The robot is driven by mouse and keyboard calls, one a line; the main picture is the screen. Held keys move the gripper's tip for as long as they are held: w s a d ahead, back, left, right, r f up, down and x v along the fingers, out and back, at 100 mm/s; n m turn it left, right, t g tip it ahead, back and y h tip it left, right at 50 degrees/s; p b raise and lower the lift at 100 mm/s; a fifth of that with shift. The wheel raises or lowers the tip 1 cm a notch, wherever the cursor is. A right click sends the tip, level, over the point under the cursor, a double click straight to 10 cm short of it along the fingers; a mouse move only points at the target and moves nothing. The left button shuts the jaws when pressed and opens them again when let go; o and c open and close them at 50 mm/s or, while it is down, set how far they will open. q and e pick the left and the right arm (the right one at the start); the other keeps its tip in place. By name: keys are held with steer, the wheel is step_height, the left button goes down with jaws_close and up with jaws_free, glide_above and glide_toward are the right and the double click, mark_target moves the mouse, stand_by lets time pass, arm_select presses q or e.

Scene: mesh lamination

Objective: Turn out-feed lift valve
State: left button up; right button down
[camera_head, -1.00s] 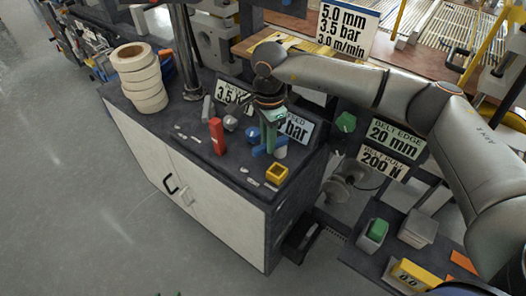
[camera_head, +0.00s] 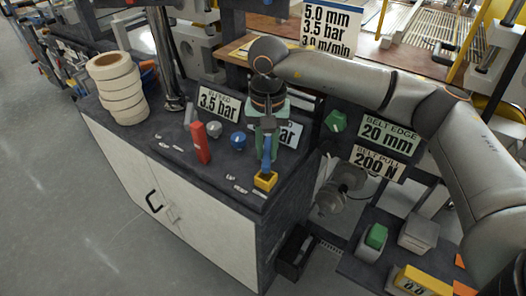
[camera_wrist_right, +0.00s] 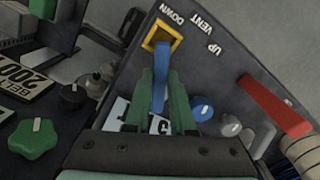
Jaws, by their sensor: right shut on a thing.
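The lift valve shows as a blue lever (camera_head: 266,160) beside a square yellow piece (camera_head: 265,181) on the dark cabinet top. In the right wrist view the blue lever (camera_wrist_right: 160,82) runs from the yellow piece (camera_wrist_right: 162,38) back between my green fingers. The labels DOWN, VENT and UP (camera_wrist_right: 194,28) lie around that end. My right gripper (camera_head: 268,135) reaches down from above and is shut on the blue lever; its fingers (camera_wrist_right: 161,100) flank it and hide part of it. My left gripper is out of view.
A red handle (camera_head: 201,143), a blue knob (camera_head: 238,140) and a silver knob (camera_head: 214,129) stand left of the gripper. Pressure signs (camera_head: 219,101) stand behind. A stack of pale rolls (camera_head: 118,88) fills the left end. A green knob (camera_head: 335,121) is to the right.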

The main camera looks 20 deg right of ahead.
steer(key=shift+s+d+n, duration=0.1)
steer(key=shift+d+n, duration=0.1)
steer(key=shift+n, duration=0.4)
steer(key=shift+d+n+b, duration=0.15)
steer(key=shift+n+b, duration=0.3)
steer(key=shift+n, duration=0.05)
steer(key=c, duration=0.8)
jaws_free()
steer(key=shift+o, duration=0.2)
